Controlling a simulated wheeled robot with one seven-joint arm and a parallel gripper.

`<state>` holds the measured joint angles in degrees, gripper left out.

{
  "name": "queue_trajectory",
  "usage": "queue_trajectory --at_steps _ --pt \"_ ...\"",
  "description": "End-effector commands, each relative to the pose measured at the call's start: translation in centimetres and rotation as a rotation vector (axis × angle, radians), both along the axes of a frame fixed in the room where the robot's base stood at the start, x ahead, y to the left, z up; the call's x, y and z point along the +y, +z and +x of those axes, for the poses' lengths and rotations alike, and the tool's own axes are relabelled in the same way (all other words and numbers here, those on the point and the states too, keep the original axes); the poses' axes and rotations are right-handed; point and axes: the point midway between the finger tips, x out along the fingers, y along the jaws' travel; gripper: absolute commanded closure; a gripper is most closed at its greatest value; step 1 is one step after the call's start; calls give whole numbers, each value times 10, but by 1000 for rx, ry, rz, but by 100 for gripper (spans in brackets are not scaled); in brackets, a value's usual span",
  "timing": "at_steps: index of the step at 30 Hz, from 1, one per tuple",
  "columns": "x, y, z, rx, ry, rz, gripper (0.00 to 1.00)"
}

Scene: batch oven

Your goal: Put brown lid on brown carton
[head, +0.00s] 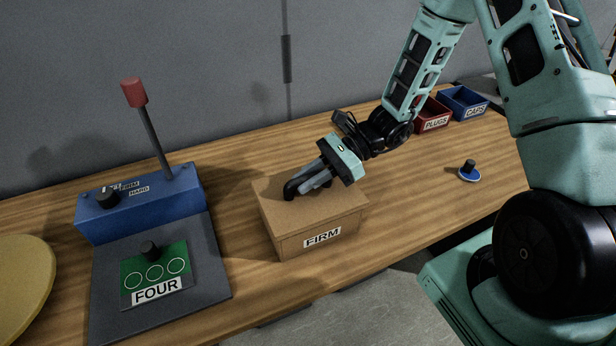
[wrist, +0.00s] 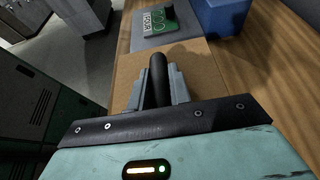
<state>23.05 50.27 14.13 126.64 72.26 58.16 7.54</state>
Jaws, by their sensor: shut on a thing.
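The brown carton (head: 286,246) stands on the wooden table, with a "FIRM" label on its front. The brown lid (head: 272,186) lies flat over the carton's top, roughly lined up with its edges; I cannot tell whether any small gap is left. My gripper (head: 305,185) reaches in from the upper right and is shut on the lid's black handle. In the wrist view, the handle (wrist: 158,80) sits between the two grey fingers, above the brown lid surface (wrist: 125,68). The carton's inside is hidden.
Left of the carton stands a blue machine (head: 150,203) with a red-topped lever and a grey plate (head: 112,312) holding a green "FOUR" card (head: 180,254). A yellow round object (head: 22,285) is far left. Red (head: 433,125) and blue (head: 465,104) bins and a blue knobbed disc (head: 469,176) lie right.

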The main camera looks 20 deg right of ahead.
Motion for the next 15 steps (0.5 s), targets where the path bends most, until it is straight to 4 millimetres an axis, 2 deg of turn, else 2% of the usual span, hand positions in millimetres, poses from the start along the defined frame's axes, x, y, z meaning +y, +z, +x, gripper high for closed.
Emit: queue_trajectory --at_steps 15 --pt "0 -7 0 0 0 0 100"
